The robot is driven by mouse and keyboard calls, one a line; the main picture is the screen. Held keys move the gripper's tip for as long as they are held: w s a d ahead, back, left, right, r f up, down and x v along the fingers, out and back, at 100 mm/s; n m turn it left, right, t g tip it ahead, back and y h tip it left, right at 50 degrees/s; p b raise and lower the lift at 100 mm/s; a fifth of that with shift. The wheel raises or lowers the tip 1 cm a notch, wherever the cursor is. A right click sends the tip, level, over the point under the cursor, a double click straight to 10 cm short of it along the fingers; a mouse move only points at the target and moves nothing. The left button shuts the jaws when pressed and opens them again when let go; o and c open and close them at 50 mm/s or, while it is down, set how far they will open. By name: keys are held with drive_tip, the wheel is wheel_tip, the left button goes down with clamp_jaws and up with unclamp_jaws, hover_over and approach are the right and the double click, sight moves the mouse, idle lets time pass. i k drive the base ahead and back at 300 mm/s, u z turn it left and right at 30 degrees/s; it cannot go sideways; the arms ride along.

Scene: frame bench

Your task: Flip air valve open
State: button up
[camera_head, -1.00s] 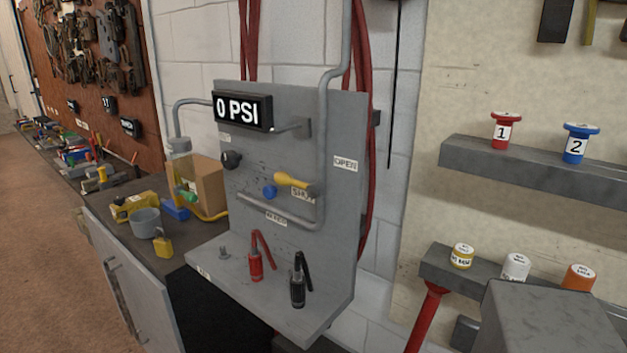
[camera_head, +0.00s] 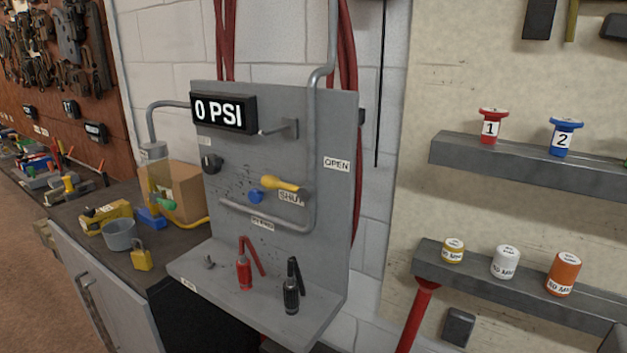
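The air valve has a yellow lever handle (camera_head: 281,184) on the grey upright panel (camera_head: 330,205). The lever lies nearly level, with its broad end to the left and its pivot at the right, just above the SHUT label (camera_head: 291,198). The OPEN label (camera_head: 336,164) is higher and to the right. A display (camera_head: 223,113) at the panel's upper left reads 0 PSI. A blue knob (camera_head: 256,196) sits just left of the lever. My gripper is not in view.
A red tool (camera_head: 245,270) and a black tool (camera_head: 291,288) stand on the panel's lower shelf, below the lever. A grey pipe (camera_head: 318,130) runs down beside the lever. Shelves with spools and small pots (camera_head: 505,262) are at the right.

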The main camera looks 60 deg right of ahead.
sight(304, 193)
drive_tip(key=u, duration=0.5)
drive_tip(key=k, duration=0.15)
drive_tip(key=z, duration=2.05)
drive_tip(key=k, duration=0.95)
drive_tip(key=u, duration=0.15)
drive_tip(key=i, duration=0.95)
